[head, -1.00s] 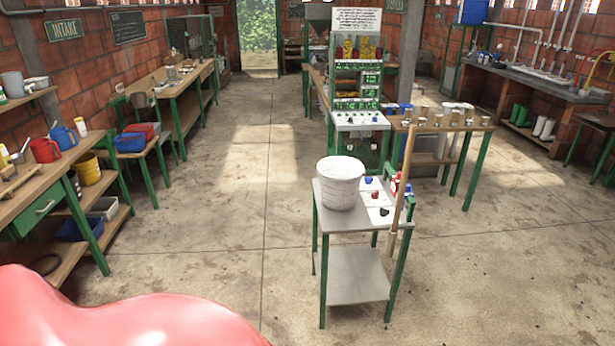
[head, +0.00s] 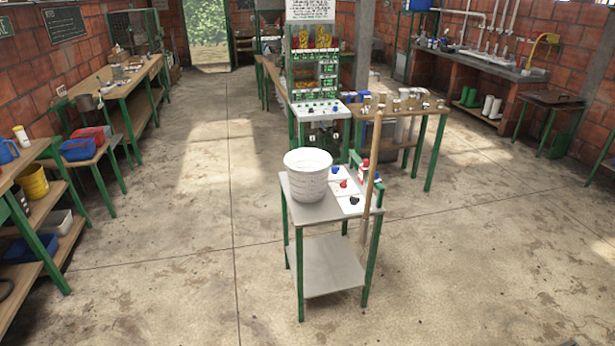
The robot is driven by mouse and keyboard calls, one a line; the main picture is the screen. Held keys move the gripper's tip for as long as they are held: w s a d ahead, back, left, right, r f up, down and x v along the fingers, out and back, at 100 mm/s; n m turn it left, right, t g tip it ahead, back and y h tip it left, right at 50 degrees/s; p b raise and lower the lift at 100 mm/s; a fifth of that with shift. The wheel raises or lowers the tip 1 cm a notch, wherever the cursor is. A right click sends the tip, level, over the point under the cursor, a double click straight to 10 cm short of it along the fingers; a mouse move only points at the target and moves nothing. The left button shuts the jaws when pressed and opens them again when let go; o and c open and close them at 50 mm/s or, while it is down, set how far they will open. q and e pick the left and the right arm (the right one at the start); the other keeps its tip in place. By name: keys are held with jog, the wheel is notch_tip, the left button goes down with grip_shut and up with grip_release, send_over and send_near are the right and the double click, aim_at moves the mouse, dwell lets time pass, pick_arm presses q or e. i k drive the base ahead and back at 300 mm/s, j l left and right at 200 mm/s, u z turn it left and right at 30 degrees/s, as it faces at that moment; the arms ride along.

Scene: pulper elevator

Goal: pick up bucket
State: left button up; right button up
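A white bucket (head: 308,176) stands upright on the left part of a small grey-topped table (head: 308,211) with green legs. Its open rim faces up and its inside looks pale. A white panel (head: 347,192) with blue, red and black pieces lies beside it on the right of the same tabletop. Neither of my grippers shows in the head view, so nothing is seen touching the bucket.
A wooden pole (head: 371,180) leans upright at the small table's right edge. Wooden workbenches (head: 110,95) line the left wall. A green control stand (head: 316,110) is behind the table. The concrete floor in front and left is clear.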

aim_at(308, 176)
jog(key=z, duration=0.7)
jog(key=i+j+z, duration=0.15)
jog(key=j+z, duration=0.25)
jog(key=i+j+z, duration=0.1)
jog(key=j+z, duration=0.8)
jog(key=j, duration=0.95)
jog(key=k+j+z, duration=0.15)
jog(key=j, duration=0.35)
jog(key=j+z, duration=0.1)
jog(key=j, duration=0.45)
jog(key=k+j, duration=0.1)
jog(key=j, duration=0.4)
jog(key=k+j+z, duration=0.15)
jog(key=j, duration=0.35)
jog(key=j+z, duration=0.1)
jog(key=j, duration=0.4)
jog(key=k+j, duration=0.1)
jog(key=j, duration=0.2)
jog(key=k+j, duration=0.1)
jog(key=j, duration=0.25)
jog(key=k+j, duration=0.1)
jog(key=j, duration=0.2)
jog(key=i+j, duration=0.25)
jog(key=i, duration=0.25)
